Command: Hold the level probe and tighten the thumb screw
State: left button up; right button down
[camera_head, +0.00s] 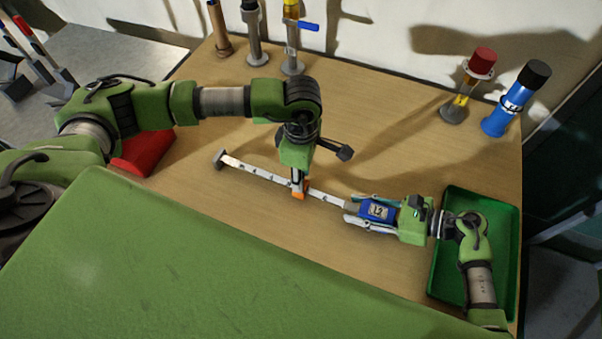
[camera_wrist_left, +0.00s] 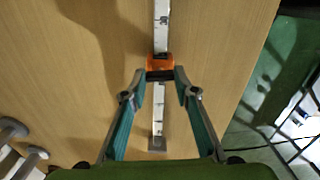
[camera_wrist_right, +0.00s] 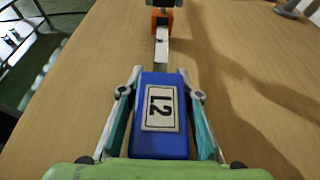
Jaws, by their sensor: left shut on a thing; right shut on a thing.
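The level probe is a white marked strip (camera_head: 255,173) with a blue block (camera_head: 377,210) labelled L2 at its right end and a grey foot at its left end. My right gripper (camera_head: 366,211) is shut on the blue block, which shows between its fingers in the right wrist view (camera_wrist_right: 160,144). An orange collar (camera_wrist_left: 160,63) sits around the strip, with a dark part, apparently the thumb screw (camera_wrist_left: 160,76), beside it. My left gripper (camera_wrist_left: 159,80) points down from above and is shut on this dark part. The head view partly hides this contact.
A green tray (camera_head: 510,225) lies at the table's right, under my right arm. A blue bottle (camera_head: 503,118) and a red-capped stand (camera_head: 466,94) are at the back right. Several tubes on stands are at the back left. A red object (camera_head: 142,153) lies at left.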

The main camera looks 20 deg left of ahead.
pick_arm(q)
jog(key=shift+m, duration=0.6)
jog(key=o, duration=1.1)
jog(key=shift+r, duration=0.1)
notch_tip(320, 180, up, 12)
jog(key=shift+f, duration=0.1)
